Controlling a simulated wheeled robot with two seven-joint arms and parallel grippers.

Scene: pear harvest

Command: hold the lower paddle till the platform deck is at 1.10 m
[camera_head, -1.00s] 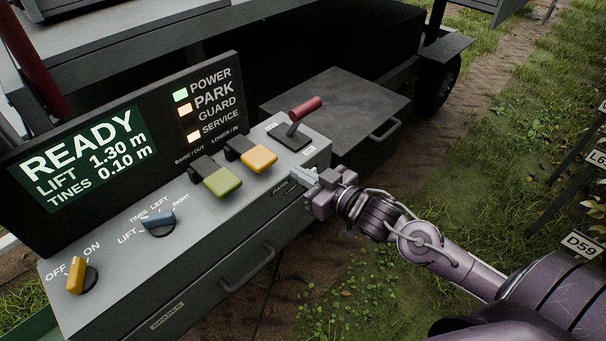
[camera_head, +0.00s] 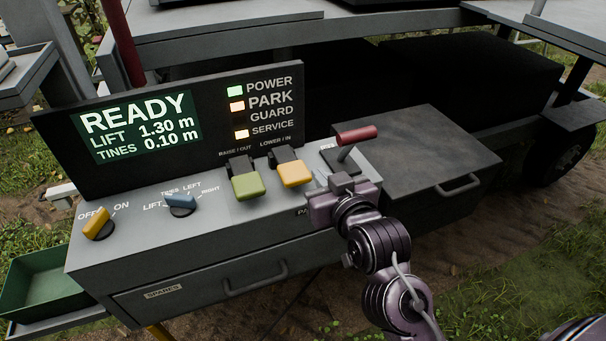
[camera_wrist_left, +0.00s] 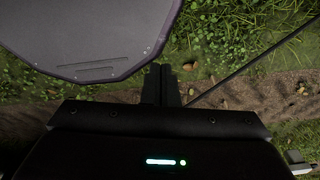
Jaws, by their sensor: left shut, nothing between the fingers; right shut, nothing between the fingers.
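The yellow lower paddle (camera_head: 295,174), under the LOWER / IN label, sits on the grey console (camera_head: 235,217) to the right of the green raise paddle (camera_head: 248,186). The display (camera_head: 142,127) reads READY, LIFT 1.30 m, TINES 0.10 m. My right gripper (camera_head: 328,181) is shut and empty, just right of the yellow paddle and in front of the red-handled lever (camera_head: 357,136). I cannot tell whether it touches the console. My left gripper (camera_wrist_left: 171,86) is shut and empty over grass and soil in the left wrist view. The head view does not show it.
POWER, PARK and SERVICE lamps are lit. A dark box (camera_head: 420,150) with a handle is right of the console. A green tray (camera_head: 45,280) lies at the left.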

